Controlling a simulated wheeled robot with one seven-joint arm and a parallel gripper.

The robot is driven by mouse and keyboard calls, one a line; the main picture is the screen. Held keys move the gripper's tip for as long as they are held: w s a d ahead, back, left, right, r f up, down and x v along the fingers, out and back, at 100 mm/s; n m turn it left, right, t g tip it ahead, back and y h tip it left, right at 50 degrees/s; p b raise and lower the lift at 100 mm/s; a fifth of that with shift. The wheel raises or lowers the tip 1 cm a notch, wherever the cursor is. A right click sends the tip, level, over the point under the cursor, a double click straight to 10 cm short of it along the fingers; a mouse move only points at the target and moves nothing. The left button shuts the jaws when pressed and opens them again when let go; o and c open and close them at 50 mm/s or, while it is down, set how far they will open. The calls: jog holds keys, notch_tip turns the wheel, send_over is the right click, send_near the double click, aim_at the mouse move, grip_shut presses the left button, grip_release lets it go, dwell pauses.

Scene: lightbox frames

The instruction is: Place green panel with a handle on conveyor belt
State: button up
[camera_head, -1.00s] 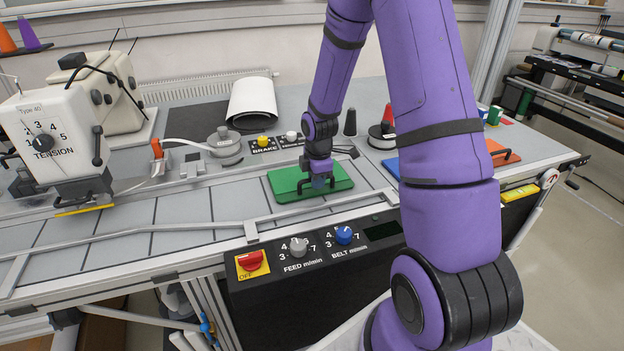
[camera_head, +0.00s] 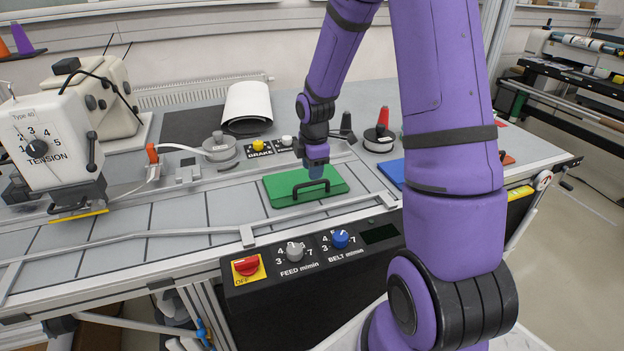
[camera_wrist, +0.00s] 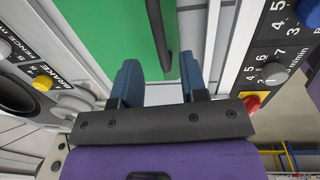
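The green panel (camera_head: 283,188) lies flat on the grey conveyor belt (camera_head: 180,209), towards the belt's right part. Its black handle (camera_head: 311,189) stands up on its top face. My gripper (camera_head: 316,177) is just above and behind the handle in the head view. In the wrist view the two blue fingers of my gripper (camera_wrist: 158,80) are spread apart with nothing between them. There the green panel (camera_wrist: 115,35) and the black handle (camera_wrist: 158,32) lie beyond the fingertips, apart from them.
A blue panel (camera_head: 391,171) lies right of the green one, partly behind my arm. A control box with a red switch (camera_head: 246,267) and dial knobs fronts the belt. A white tension machine (camera_head: 50,150) stands at left. The belt left of the panel is clear.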

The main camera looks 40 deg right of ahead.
jog(key=s+a+r+m+t, duration=0.1)
jog(key=s+a+r+m, duration=0.15)
jog(key=r, duration=0.45)
jog(key=s+a+r+m+h, duration=0.1)
jog(key=s+a+r+m, duration=0.2)
jog(key=r, duration=0.4)
jog(key=s+a+r+m+t, duration=0.1)
jog(key=s+a+r, duration=0.1)
jog(key=s+r, duration=0.4)
jog(key=s+a+r+m+t, duration=0.1)
jog(key=s+a+r+m, duration=0.1)
jog(key=s, duration=0.5)
jog(key=s+a+r+m+t+y, duration=0.1)
jog(key=s+a+r+m, duration=0.2)
jog(key=s+r+m, duration=0.2)
jog(key=shift+s+a+m, duration=0.2)
jog(key=shift+s+m, duration=0.45)
jog(key=shift+s, duration=0.55)
jog(key=shift+r, duration=0.1)
jog(key=shift+c, duration=0.3)
